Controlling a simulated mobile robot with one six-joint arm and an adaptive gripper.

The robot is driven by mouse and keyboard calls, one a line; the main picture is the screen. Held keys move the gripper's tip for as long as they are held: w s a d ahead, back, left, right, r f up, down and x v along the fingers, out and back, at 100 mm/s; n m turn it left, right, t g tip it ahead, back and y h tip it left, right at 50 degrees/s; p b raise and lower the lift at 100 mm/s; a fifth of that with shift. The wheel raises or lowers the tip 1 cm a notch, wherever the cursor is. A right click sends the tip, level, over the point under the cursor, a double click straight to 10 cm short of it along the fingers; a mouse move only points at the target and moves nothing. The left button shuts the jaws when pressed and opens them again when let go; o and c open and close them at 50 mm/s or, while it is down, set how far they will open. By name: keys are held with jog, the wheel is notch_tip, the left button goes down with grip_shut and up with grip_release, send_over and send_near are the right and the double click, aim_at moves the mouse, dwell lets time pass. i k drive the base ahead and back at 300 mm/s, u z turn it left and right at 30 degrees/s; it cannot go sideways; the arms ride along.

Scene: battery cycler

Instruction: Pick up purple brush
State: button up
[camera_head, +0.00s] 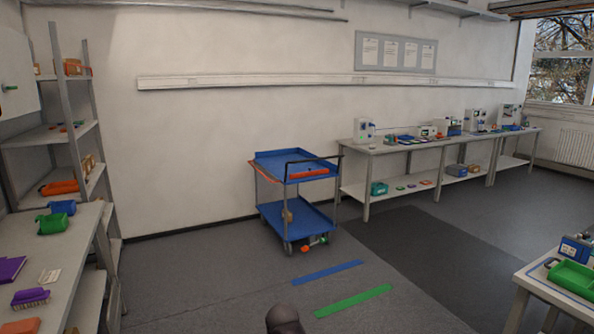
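A purple brush (30,298) with pale bristles along its lower edge lies on the near left bench (72,262), close to the picture's left edge. It is small in this view, and nothing covers it. My gripper is not in view. Only a dark rounded shape, which may be part of my arm, shows at the bottom centre, well to the right of the brush and apart from it.
Near the brush lie a purple flat item (11,268), a white card (50,275) and an orange item (20,326). Green (52,223) and blue (62,207) items sit farther back. A blue cart (295,165) stands mid-room. The floor between is clear.

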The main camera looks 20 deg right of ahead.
aim_at(31, 298)
jog(key=u, duration=0.95)
jog(key=k, duration=0.45)
jog(key=u, duration=0.2)
jog(key=i, duration=0.5)
jog(key=u, duration=0.05)
